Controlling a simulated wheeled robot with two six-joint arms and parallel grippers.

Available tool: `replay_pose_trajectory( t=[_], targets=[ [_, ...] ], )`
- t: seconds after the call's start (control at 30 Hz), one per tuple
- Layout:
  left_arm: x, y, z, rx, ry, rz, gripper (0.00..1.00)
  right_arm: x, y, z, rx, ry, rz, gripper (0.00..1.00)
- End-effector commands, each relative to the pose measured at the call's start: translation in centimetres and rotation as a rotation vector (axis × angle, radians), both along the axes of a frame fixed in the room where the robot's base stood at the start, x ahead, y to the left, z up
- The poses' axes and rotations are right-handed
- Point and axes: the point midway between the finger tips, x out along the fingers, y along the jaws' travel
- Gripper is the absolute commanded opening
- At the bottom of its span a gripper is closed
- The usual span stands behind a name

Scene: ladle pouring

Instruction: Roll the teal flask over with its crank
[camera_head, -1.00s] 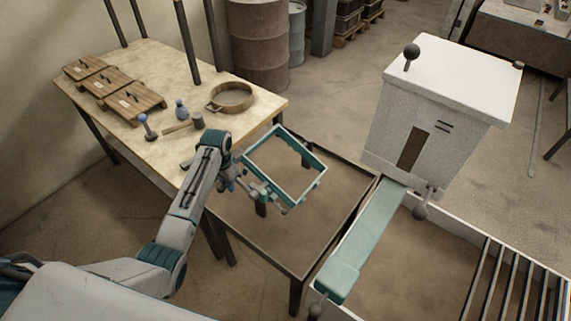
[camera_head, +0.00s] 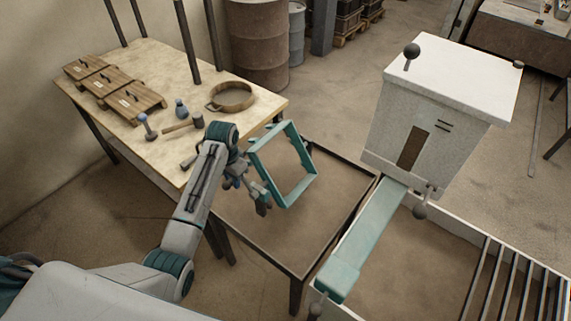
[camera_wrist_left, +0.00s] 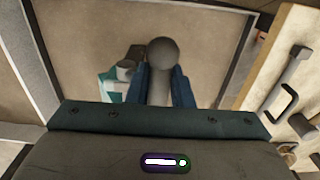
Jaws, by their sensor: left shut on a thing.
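The teal flask (camera_head: 301,193), an open rectangular frame, hangs in the air above the sand-coloured bed of a low dark-framed table in the head view. It is steeply tilted. My left gripper (camera_head: 262,200) is at its lower left side. In the left wrist view the blue fingers (camera_wrist_left: 160,88) are shut on the grey round-ended crank handle (camera_wrist_left: 163,52). A small piece of teal (camera_wrist_left: 113,88) shows beside the fingers. The joint between crank and flask is largely hidden. My right gripper is out of view.
A wooden table (camera_head: 150,60) at the left holds wooden boards (camera_head: 128,98), a round sieve (camera_head: 231,97) and hand tools. A white cabinet (camera_head: 440,95) with a teal chute (camera_head: 366,240) stands to the right of the low table (camera_head: 335,150).

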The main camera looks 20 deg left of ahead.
Motion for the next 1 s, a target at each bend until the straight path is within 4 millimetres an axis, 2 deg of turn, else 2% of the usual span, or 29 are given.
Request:
replay_pose_trajectory(
  t=[0.13, 0.37, 1.0],
  targets=[
    [-0.6, -1.3, 0.4, -0.008, 0.004, -0.002, 0.02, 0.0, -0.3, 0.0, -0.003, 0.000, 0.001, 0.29],
    [-0.9, -1.9, 0.9, -0.005, 0.004, -0.001, 0.02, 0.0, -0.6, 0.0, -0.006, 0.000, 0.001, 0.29],
    [-2.3, -5.4, 1.4, -0.005, 0.003, -0.001, 0.02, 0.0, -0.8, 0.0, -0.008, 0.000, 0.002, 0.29]
  ],
)
